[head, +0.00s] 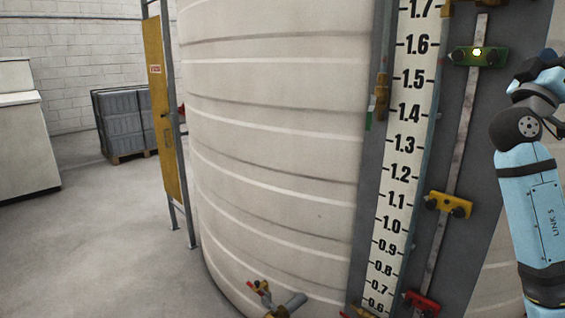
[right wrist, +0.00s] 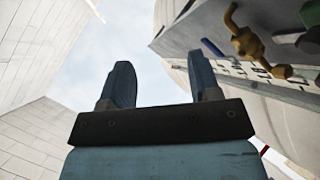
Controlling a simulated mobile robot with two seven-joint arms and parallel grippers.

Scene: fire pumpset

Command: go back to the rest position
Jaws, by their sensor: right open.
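My right arm stands raised at the right edge of the head view; its gripper is outside that view. In the right wrist view my right gripper (right wrist: 162,92) is open, its two dark fingers apart with nothing between them. It points up toward the pale sky or ceiling. The large cream ribbed tank (head: 275,130) fills the middle of the head view. A level board with a white number scale (head: 402,150) is fixed in front of it. My left gripper is in neither view.
Green (head: 480,56), yellow (head: 448,205) and red (head: 421,304) blocks sit on a rail beside the scale. A brass valve (right wrist: 246,42) is right of my gripper in the wrist view. A yellow panel (head: 159,100) stands left of the tank. The floor (head: 100,240) at left is clear.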

